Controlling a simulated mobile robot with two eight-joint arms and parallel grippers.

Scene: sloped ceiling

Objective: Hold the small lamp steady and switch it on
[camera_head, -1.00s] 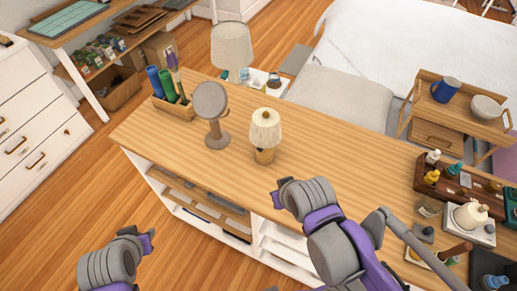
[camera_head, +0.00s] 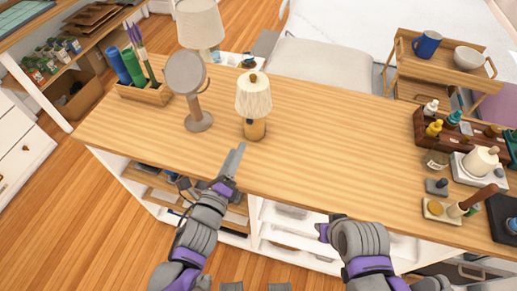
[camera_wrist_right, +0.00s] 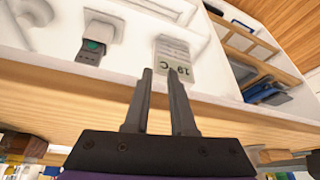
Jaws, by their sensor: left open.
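The small lamp (camera_head: 253,96) has a cream pleated shade on a wooden base and stands upright near the front edge of the wooden counter (camera_head: 330,145). My left gripper (camera_head: 238,152) is open just in front of the lamp base and a little left of it, over the counter's front edge. It looks apart from the lamp. My right gripper (camera_head: 322,230) is in front of the counter, lower and to the right, away from the lamp. In the right wrist view its two fingers (camera_wrist_right: 162,72) are apart with nothing between them. The lamp's switch cannot be made out.
A round grey mirror (camera_head: 198,120) stands left of the lamp, with a larger lamp (camera_head: 200,25) behind it and a wooden holder (camera_head: 145,94) at the left end. A dark wooden caddy (camera_head: 425,140) and bottles fill the right end. The counter's middle is clear.

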